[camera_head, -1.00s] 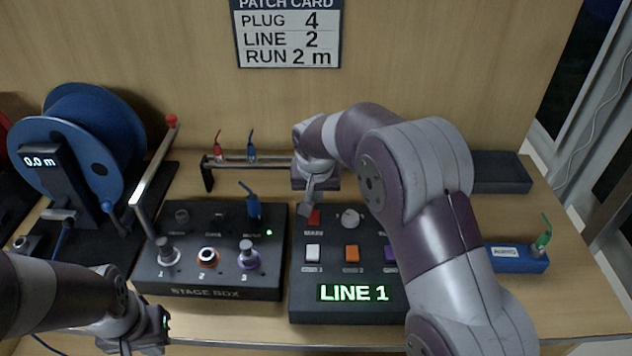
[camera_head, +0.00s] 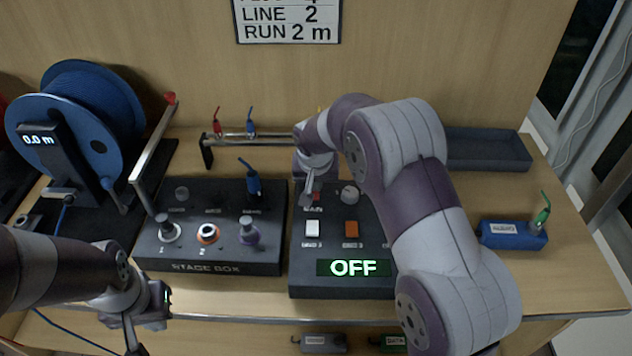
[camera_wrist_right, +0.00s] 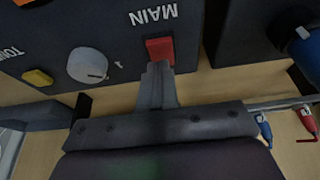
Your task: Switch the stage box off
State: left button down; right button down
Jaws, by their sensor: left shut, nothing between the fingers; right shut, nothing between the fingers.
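The stage box (camera_head: 210,268) is a dark box left of centre with three numbered sockets along its front and a blue plug (camera_head: 253,184) standing at its back right. No green light shows on it. Right of it stands a dark control box (camera_head: 300,285) whose display (camera_head: 353,268) reads OFF. My right gripper (camera_head: 307,202) is shut and empty, its tips at the red MAIN switch. In the right wrist view the tips (camera_wrist_right: 157,68) reach the lower edge of the red switch (camera_wrist_right: 160,47); contact is unclear. My left gripper (camera_head: 137,347) is shut and empty at the lower left.
A blue cable reel (camera_head: 75,125) reading 0.0 m stands at the left, with a metal bar (camera_head: 152,150) beside it. A small rack (camera_head: 235,136) holds coloured plugs behind. A blue box (camera_head: 512,236) with a green plug is at the right, a dark tray (camera_head: 488,150) behind it.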

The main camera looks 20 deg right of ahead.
aim_at(316, 197)
jog(key=shift+s+f, duration=0.2)
jog(key=shift+f, duration=0.15)
